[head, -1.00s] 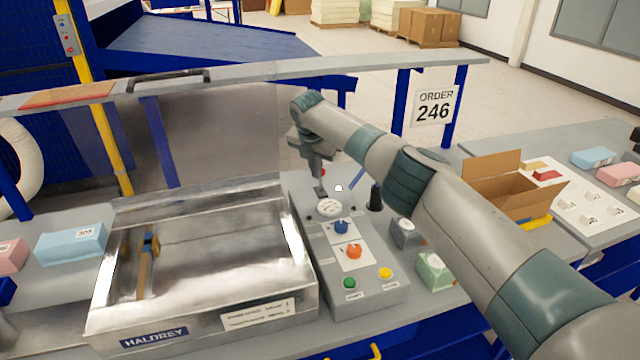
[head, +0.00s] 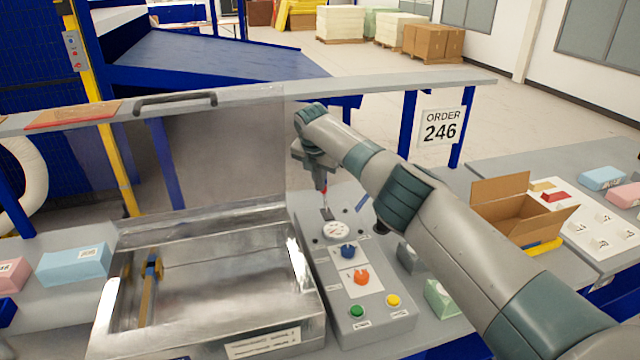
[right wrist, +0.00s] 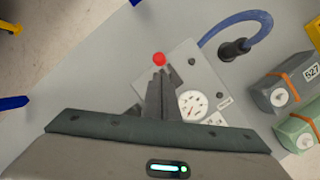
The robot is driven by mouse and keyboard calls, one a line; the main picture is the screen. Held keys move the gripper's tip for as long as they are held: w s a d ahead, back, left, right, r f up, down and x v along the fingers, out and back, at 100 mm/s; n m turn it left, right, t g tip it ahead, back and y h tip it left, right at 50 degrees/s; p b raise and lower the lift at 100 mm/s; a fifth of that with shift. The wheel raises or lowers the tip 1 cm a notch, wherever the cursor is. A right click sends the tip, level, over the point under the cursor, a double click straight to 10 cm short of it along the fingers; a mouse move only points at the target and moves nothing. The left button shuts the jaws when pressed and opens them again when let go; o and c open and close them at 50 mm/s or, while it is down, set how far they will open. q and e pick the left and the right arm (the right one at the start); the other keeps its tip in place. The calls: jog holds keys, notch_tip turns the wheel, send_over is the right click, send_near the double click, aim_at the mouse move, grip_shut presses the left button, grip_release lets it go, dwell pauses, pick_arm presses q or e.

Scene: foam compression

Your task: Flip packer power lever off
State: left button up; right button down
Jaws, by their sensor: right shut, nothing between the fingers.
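The packer's control panel (head: 374,318) has a round white gauge (head: 335,231), a blue knob (head: 348,251), an orange knob (head: 361,277), and green and yellow buttons. The power lever shows as a red ball (right wrist: 159,59) in the right wrist view, just beyond my fingertips; I cannot tell if they touch. In the head view only a bit of red shows beside the fingers. My right gripper (right wrist: 164,74) is shut and empty, pointing down over the panel's far end beyond the gauge; it also shows in the head view (head: 326,213). My left gripper is not in view.
The open metal packer chamber (head: 215,290) stands left of the panel, its raised clear lid behind. A blue cable (right wrist: 232,22) plugs in near the gauge. Grey and green blocks (head: 440,298) and an open carton (head: 520,215) lie to the right.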

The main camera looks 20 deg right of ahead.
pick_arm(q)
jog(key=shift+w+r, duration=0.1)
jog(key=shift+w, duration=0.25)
pick_arm(e)
jog(key=shift+s+r, duration=0.1)
jog(key=shift+r, duration=0.1)
jog(key=shift+f, duration=0.1)
